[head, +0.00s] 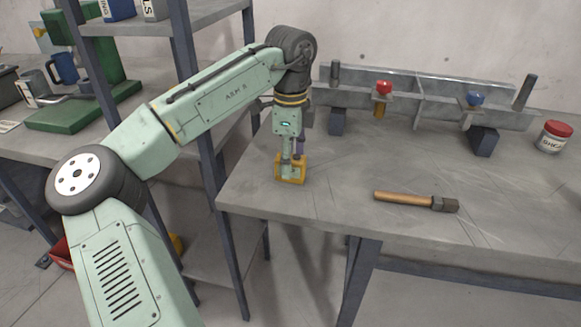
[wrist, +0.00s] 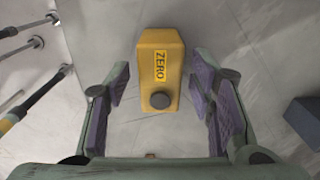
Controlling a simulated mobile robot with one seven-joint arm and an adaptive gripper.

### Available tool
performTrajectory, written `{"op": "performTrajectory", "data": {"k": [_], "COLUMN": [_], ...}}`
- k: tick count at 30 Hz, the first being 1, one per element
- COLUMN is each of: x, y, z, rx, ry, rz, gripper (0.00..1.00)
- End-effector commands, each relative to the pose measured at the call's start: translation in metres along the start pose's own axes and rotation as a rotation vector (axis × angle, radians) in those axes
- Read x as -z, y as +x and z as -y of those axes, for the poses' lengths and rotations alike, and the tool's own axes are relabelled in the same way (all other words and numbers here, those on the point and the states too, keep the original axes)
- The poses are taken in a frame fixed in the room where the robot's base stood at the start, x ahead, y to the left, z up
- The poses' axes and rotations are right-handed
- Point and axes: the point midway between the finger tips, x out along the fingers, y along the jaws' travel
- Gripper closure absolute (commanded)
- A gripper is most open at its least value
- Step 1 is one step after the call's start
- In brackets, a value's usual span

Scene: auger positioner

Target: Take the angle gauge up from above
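The angle gauge is a yellow block (head: 291,178) near the left edge of the grey workbench (head: 335,185). In the wrist view the gauge (wrist: 160,50) shows a ZERO label and a round dark knob. My gripper (head: 291,159) points down directly over it, with the fingers at or just above its top in the head view. In the wrist view my gripper (wrist: 161,84) is open, its purple pads on either side of the gauge with a gap on both sides. I cannot tell how deep the fingertips reach.
A brush with a wooden handle (head: 403,199) lies to the right. Behind stands a long grey steel piece (head: 430,105) on dark blocks (head: 484,141), with red (head: 384,87) and blue (head: 474,98) knobs. A red-lidded jar (head: 553,137) stands far right. A shelf post (head: 196,90) rises left of the bench.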

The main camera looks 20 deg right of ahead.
Motion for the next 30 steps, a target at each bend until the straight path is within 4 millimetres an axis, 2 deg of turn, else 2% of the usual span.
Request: {"op": "performTrajectory", "data": {"k": [2,21,30], "x": [0.0000,0.0000,0.0000], "y": [-0.0001,-0.0004,-0.0011], "z": [0.0000,0.0000,0.0001], "rx": [0.000,0.000,0.001], "ry": [0.000,0.000,0.000], "rz": [0.000,0.000,0.000], "gripper": [0.58,1.00,1.00]}}
